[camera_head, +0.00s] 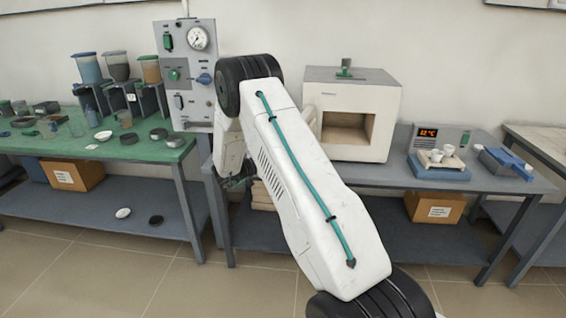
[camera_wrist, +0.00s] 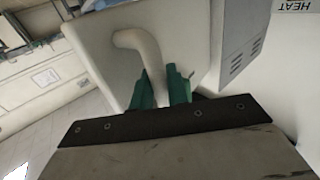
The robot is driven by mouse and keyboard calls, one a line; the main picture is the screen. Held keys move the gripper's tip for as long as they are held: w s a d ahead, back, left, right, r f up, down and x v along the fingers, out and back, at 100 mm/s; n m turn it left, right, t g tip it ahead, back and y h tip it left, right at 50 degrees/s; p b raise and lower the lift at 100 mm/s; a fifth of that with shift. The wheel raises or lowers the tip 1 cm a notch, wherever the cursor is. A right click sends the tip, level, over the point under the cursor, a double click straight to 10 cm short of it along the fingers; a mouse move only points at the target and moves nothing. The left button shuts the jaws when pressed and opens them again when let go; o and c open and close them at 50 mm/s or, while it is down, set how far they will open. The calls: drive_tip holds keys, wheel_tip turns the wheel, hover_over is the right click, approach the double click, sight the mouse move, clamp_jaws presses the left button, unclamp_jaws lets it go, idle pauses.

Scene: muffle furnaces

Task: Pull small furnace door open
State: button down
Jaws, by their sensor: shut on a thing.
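The small furnace (camera_head: 385,97) is a pale box on the bench, right of my arm in the head view. Its dark-brown chamber opening (camera_head: 345,132) shows uncovered at the front. The furnace door is mostly hidden behind my arm in the head view. In the wrist view the door (camera_wrist: 195,50) is a pale panel with a curved, pale handle (camera_wrist: 133,38). My gripper (camera_wrist: 160,76) has green fingers on either side of the handle's lower part and is shut on it. The fingers are hidden in the head view.
A control panel with a gauge (camera_head: 199,38) stands left of my arm. A heater with an orange display and white crucibles (camera_head: 440,160) is right of the furnace. A green-topped bench (camera_head: 130,150) with dishes and jars is at left. Floor in front is clear.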

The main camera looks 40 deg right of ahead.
drive_tip(key=shift+w+a, duration=0.1)
drive_tip(key=shift+w, duration=0.4)
drive_tip(key=c, duration=1.5)
unclamp_jaws()
drive_tip(key=shift+o, duration=0.2)
drive_tip(key=v, duration=0.8)
